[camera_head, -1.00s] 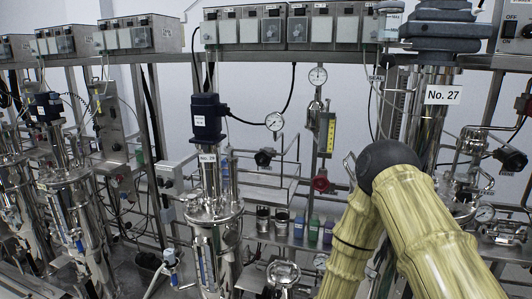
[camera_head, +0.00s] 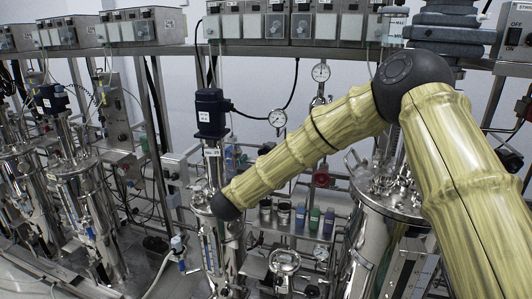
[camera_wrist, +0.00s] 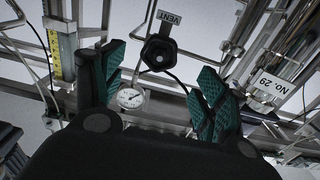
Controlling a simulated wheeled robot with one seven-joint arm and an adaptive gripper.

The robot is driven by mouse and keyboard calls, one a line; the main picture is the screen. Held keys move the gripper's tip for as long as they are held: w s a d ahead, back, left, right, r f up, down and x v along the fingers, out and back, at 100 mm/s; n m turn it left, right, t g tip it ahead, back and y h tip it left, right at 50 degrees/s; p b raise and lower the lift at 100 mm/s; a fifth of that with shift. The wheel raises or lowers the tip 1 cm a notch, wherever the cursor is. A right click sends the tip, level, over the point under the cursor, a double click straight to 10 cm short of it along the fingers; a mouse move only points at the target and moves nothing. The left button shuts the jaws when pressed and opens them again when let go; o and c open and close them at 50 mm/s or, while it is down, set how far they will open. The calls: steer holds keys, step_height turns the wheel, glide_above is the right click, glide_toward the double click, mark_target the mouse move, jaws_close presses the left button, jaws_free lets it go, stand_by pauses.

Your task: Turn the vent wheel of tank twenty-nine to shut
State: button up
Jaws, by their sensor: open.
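The black vent wheel (camera_wrist: 158,53) shows in the wrist view, below a tag (camera_wrist: 168,18) reading VENT. A plate reading No. 29 (camera_wrist: 271,88) is to its right on a shiny pipe or column. My gripper (camera_wrist: 161,68) is open, with teal pads on either side of the wheel in the picture. The wheel appears beyond the fingertips; I cannot tell the exact distance, and no contact shows. In the head view my arm crosses in front of the middle tank (camera_head: 210,240), whose label is too small to read surely. My gripper is not visible there.
A round gauge (camera_wrist: 130,98) and a yellow-scaled flow meter (camera_wrist: 62,55) are near the left finger. Pipes and rails surround the wheel. In the head view, bottles (camera_head: 314,220) stand on a shelf, and more steel tanks (camera_head: 90,220) are at left.

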steer(key=p+x, duration=0.3)
steer(key=x, duration=0.6)
steer(key=shift+w+f, duration=0.1)
steer(key=c, duration=1)
